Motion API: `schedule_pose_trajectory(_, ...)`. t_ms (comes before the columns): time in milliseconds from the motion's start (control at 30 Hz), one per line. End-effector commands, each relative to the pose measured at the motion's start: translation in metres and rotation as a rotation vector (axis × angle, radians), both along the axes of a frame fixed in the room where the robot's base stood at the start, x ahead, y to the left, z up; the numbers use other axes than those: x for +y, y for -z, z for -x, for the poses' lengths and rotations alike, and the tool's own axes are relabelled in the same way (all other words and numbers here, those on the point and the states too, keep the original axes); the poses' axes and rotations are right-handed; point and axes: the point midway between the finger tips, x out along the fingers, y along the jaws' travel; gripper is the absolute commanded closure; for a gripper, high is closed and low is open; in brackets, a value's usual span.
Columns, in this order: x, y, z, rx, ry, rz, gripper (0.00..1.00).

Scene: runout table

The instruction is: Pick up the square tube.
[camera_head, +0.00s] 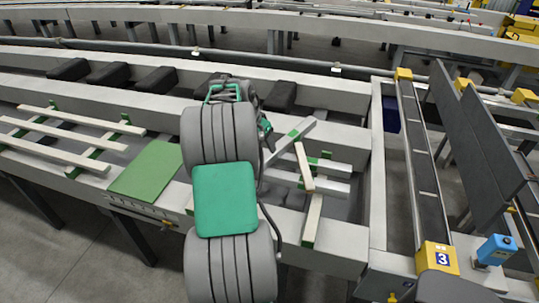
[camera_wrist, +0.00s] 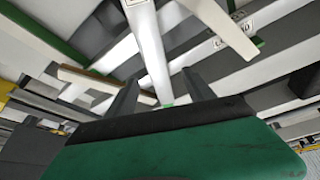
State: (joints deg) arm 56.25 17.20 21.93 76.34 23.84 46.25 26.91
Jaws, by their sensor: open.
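Several pale straight bars lie to the right of my arm in the head view. One pale bar (camera_head: 313,220) lies near the table's front, and a bar with a brown side (camera_head: 304,167) lies across others. I cannot tell for sure which is the square tube. In the wrist view, my gripper (camera_wrist: 160,78) is open, its two dark fingers apart. A long pale bar (camera_wrist: 149,52) runs between and beyond the fingers in the picture; contact cannot be told. The brown-sided bar (camera_wrist: 105,82) is at left. My arm hides the gripper in the head view.
More pale bars (camera_head: 66,133) lie on green strips at the left of the runout table (camera_head: 340,240). A green plate (camera_head: 148,170) lies beside my arm. Dark blocks (camera_head: 155,80) line the back channel. A conveyor (camera_head: 425,170) stands at right.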

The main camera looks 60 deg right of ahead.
Motion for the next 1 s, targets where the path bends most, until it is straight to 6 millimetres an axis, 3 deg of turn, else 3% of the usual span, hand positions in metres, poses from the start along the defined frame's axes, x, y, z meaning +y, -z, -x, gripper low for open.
schedule_pose_trajectory(500,-0.029,0.068,0.014,0.0,0.008,0.0,0.38)
schedule_pose_trajectory(700,-0.029,0.07,0.014,-0.001,0.006,0.001,0.38)
schedule_pose_trajectory(1000,-0.029,0.07,0.013,-0.001,0.006,0.001,0.62)
